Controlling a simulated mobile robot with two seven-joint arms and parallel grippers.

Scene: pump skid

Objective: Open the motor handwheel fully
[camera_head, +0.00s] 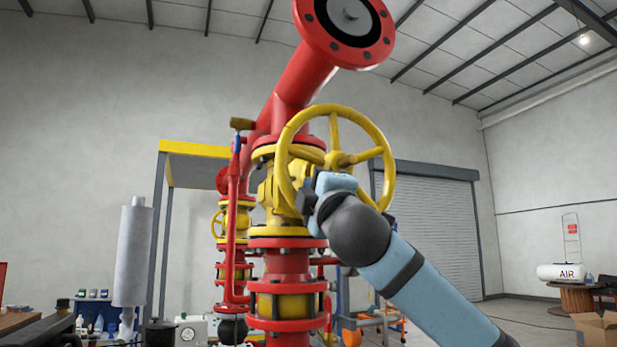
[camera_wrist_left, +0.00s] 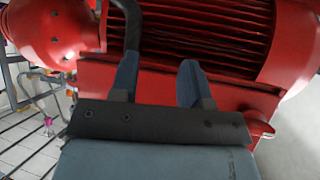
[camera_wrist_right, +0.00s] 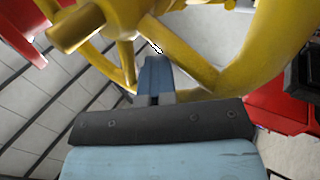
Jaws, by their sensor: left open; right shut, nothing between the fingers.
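A large yellow handwheel (camera_head: 388,160) with spokes and a central hub (camera_head: 340,160) stands upright on a yellow valve body between red pipe flanges. My right gripper (camera_head: 306,200) is at the lower left part of its rim. In the right wrist view, the closed fingers (camera_wrist_right: 156,68) point in among the yellow spokes and rim (camera_wrist_right: 255,65); whether they touch is unclear. My left gripper (camera_wrist_left: 158,80) is outside the head view. In the left wrist view its fingers are apart and empty, in front of a finned red motor housing (camera_wrist_left: 205,30).
A red pipe (camera_head: 300,80) with a large flange rises above the wheel. A smaller yellow handwheel (camera_head: 216,224) and a red pipe stand behind at left. A grey cylinder (camera_head: 133,250) stands farther left.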

